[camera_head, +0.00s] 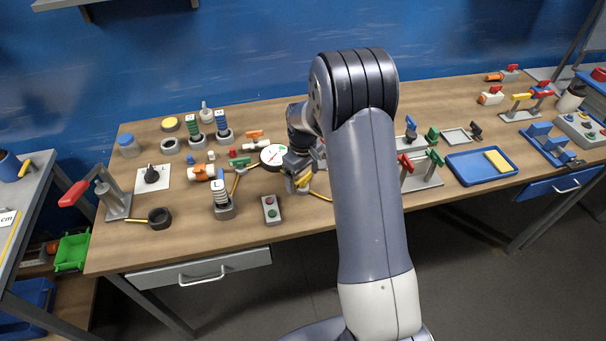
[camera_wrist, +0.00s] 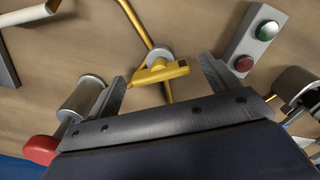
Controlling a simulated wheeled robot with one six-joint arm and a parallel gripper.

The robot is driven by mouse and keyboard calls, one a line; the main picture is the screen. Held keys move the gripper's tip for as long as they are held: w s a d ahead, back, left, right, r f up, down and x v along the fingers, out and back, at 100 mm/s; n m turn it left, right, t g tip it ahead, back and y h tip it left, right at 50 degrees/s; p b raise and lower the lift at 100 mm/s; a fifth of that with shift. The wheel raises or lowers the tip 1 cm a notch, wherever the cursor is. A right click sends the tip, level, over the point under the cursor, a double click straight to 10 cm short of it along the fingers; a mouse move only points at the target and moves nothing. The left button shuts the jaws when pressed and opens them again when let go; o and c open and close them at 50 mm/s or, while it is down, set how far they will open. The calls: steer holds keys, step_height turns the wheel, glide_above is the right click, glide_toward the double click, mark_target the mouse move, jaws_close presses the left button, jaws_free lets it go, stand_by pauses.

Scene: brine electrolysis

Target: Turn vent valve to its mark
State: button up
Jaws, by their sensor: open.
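A yellow valve handle (camera_wrist: 160,71) on a round grey stem sits over a thin yellow pipe (camera_wrist: 135,20) in the wrist view. I cannot tell for sure that it is the vent valve, and I see no clear mark beside it. My gripper (camera_wrist: 164,84) is open, with one finger on each side of the handle and nothing clearly held. Whether the fingers touch the handle is unclear.
A grey box with green and red buttons (camera_head: 270,208) stands near the front edge. A round white gauge (camera_head: 273,155) is just left of my gripper. A red-ended grey part (camera_wrist: 82,97) lies left of the fingers.

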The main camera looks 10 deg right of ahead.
steer(key=shift+c, duration=0.4)
steer(key=c, duration=0.9)
steer(key=shift+m+b, duration=0.3)
steer(key=shift+f+m+b, duration=0.1)
steer(key=shift+m+b, duration=0.55)
steer(key=shift+m, duration=0.35)
steer(key=shift+m+b, duration=0.8)
steer(key=shift+m, duration=1.2)
steer(key=o, duration=1)
